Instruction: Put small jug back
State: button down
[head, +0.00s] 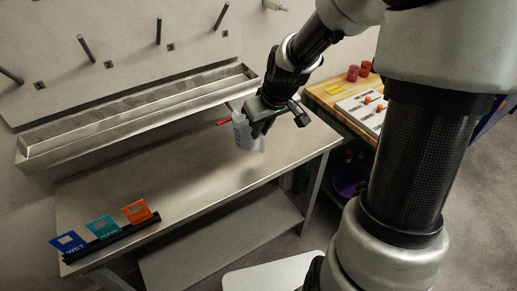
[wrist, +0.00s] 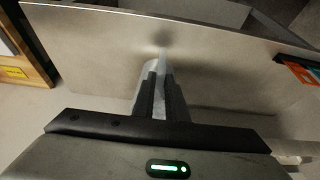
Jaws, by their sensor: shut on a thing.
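The small jug (head: 242,133) is a translucent whitish vessel, seen in the head view over the right part of the steel table (head: 190,165). My gripper (head: 257,117) is shut on it. The jug looks held a little above the tabletop, with a soft shadow below it. In the wrist view, the two dark fingers of my gripper (wrist: 161,98) are close together with part of the pale jug (wrist: 151,72) between and beyond them. The fingers hide much of the jug there. A small red piece shows beside the jug in the head view.
A pegboard (head: 120,60) with several dark pegs rises behind a long metal trough (head: 140,112). A black holder (head: 110,240) carries WET, CLEAN and orange cards at the table's front left. A wooden bench (head: 325,93) with a white tray stands at right. The tabletop middle is clear.

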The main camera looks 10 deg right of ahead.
notch_tip(320, 180, down, 8)
jog(key=shift+r+b, duration=0.15)
jog(key=shift+b, duration=0.25)
jog(key=shift+f, duration=0.25)
jog(key=c, duration=1.8)
grip_release()
jog(key=shift+o, duration=0.2)
jog(key=shift+r, duration=0.1)
jog(key=p+v, duration=0.2)
jog(key=v, duration=1)
jog(key=shift+r, duration=0.15)
